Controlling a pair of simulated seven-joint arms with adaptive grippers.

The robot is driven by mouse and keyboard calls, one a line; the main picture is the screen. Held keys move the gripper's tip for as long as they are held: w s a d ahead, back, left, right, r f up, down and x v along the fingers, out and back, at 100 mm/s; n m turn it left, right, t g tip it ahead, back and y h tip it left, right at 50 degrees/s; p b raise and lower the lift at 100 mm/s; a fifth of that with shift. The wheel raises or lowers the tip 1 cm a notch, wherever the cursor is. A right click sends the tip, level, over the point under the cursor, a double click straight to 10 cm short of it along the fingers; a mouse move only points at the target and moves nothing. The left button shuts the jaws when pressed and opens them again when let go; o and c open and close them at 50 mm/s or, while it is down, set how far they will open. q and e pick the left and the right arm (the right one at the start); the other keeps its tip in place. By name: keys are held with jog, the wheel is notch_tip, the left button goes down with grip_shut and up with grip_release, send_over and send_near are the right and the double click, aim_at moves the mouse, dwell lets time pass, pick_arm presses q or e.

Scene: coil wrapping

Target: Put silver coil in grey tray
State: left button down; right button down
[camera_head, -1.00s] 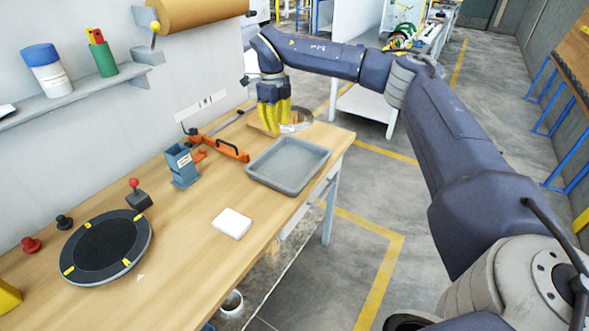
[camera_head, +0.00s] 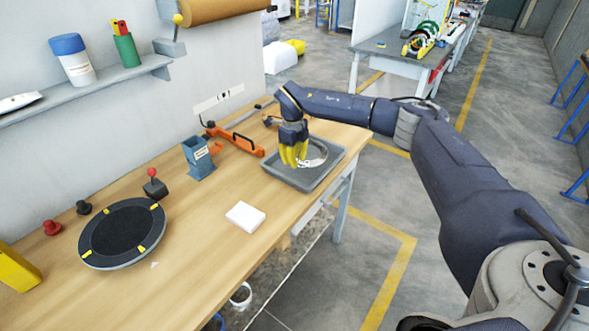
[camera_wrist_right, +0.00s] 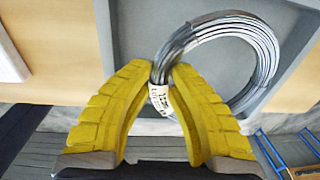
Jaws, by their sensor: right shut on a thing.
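The silver coil (camera_wrist_right: 262,45) is a ring of wire with a white label (camera_wrist_right: 160,98), seen large in the right wrist view. My right gripper (camera_wrist_right: 163,75) has yellow fingers shut on the labelled side of the coil. In the head view the right gripper (camera_head: 292,160) is over the grey tray (camera_head: 338,178), and the coil (camera_head: 318,152) shows to the right of its fingers, within the tray's outline. I cannot tell whether the coil touches the tray floor. The tray lies at the table's far right edge. My left gripper is not in view.
An orange clamp (camera_head: 236,138) and a blue-grey holder (camera_head: 198,157) stand left of the tray. A white block (camera_head: 245,216), a joystick (camera_head: 154,184) and a round black turntable (camera_head: 121,232) sit nearer on the wooden table (camera_head: 190,270). The table between block and tray is bare.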

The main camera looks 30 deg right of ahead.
aim_at(295, 173)
jog(key=shift+f, duration=2.1)
jog(key=c, duration=1.4)
grip_release()
jog(key=shift+o, duration=0.2)
jog(key=r, duration=1.2)
jog(key=shift+s+a, duration=0.15)
jog(key=shift+a, duration=0.15)
